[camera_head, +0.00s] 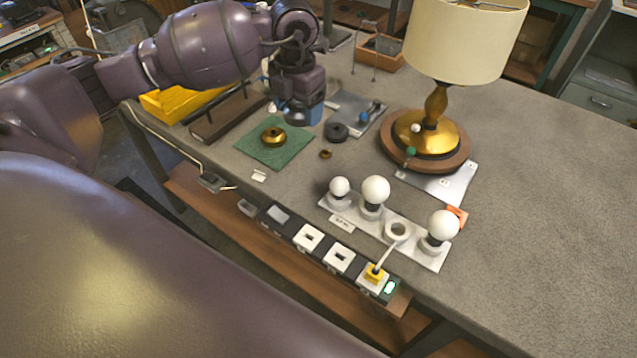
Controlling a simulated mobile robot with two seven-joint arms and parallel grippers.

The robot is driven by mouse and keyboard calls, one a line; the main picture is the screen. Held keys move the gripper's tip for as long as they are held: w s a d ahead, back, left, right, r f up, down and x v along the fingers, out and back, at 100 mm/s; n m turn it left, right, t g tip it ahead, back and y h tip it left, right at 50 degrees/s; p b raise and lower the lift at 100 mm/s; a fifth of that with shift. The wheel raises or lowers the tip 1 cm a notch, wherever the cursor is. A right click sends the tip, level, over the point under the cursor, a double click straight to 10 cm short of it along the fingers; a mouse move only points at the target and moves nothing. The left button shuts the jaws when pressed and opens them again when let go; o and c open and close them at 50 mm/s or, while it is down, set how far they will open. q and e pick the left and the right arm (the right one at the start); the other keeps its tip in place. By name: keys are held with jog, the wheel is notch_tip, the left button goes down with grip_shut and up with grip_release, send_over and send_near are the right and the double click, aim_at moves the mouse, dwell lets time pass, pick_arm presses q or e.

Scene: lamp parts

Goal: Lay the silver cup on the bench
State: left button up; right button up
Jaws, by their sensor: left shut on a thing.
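My left gripper (303,112) points down over the bench (530,200), close to the right edge of the green mat (262,152). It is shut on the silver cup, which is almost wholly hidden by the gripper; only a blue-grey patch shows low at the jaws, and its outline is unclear. I cannot tell how far the held thing is above the bench. My right gripper is not in view.
A brass part (273,136) lies on the green mat. A black ring (336,132) and a small brass piece (326,154) lie nearby. The lamp (436,105), a bulb-holder strip (428,256) and a switch strip (322,250) stand right and in front. The right side is clear.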

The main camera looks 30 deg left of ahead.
pick_arm(q)
send_over(305, 183)
jog(key=shift+n, duration=0.3)
notch_tip(305, 183, down, 15)
jog(key=shift+r, duration=0.1)
jog(key=shift+f, duration=0.7)
notch_tip(305, 183, down, 4)
jog(key=shift+r+b, duration=0.1)
jog(key=shift+b, duration=0.3)
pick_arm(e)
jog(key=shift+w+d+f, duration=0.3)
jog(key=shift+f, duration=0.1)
